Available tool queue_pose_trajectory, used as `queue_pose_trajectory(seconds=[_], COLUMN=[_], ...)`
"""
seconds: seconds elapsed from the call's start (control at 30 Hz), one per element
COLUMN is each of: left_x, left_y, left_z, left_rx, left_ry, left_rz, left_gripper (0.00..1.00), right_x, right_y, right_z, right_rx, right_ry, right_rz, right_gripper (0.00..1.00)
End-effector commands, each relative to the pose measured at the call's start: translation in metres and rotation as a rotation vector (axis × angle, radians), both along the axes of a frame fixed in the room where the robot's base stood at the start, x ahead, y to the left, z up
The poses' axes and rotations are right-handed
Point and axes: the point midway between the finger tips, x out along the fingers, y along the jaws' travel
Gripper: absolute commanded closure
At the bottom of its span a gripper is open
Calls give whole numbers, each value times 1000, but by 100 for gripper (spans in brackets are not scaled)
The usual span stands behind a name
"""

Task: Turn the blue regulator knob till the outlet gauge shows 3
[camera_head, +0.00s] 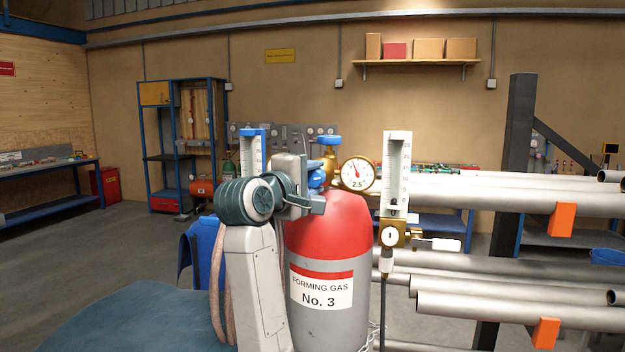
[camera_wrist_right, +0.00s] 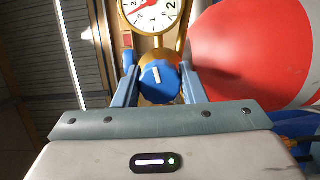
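The blue regulator knob (camera_wrist_right: 158,80), with a white mark on it, shows in the right wrist view. In the head view it (camera_head: 317,175) is largely hidden behind my right gripper (camera_head: 318,200). My right gripper's two fingers (camera_wrist_right: 160,86) lie one on each side of the knob and appear to touch it. The round white gauge (camera_head: 357,173) is beside the knob in the head view; its readout is 2.5 and its red needle points up and left. It is partly cut off at the top of the wrist view (camera_wrist_right: 152,12). My left gripper is not in view.
The red-topped grey cylinder (camera_head: 326,265) labelled FORMING GAS No. 3 stands under the regulator. A flowmeter (camera_head: 396,165) stands close to its right. A rack of grey pipes (camera_head: 480,195) fills the right side. Open floor (camera_head: 90,250) lies to the left.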

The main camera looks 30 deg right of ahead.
Motion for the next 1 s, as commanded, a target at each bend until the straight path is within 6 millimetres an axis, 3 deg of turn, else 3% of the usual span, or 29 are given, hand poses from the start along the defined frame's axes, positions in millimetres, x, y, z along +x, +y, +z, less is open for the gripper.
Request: queue_pose_trajectory(seconds=[0.03, 0.1, 0.5, 0.87, 0.9, 1.0], left_x=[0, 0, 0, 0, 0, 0], left_y=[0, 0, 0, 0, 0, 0], left_z=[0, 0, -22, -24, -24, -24], left_rx=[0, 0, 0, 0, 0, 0], left_ry=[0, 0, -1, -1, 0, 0], left_rz=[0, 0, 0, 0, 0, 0], left_gripper=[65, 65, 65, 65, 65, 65], right_x=[0, 0, 0, 0, 0, 0], right_y=[0, 0, 0, 0, 0, 0], right_z=[0, 0, -2, 0, 0, 0], right_rx=[0, 0, 84, 107, 107, 107], right_ry=[0, 0, -99, -126, -126, -126], right_rz=[0, 0, 1, 0, 0, 0], right_gripper=[85, 94, 94, 94, 57, 37])
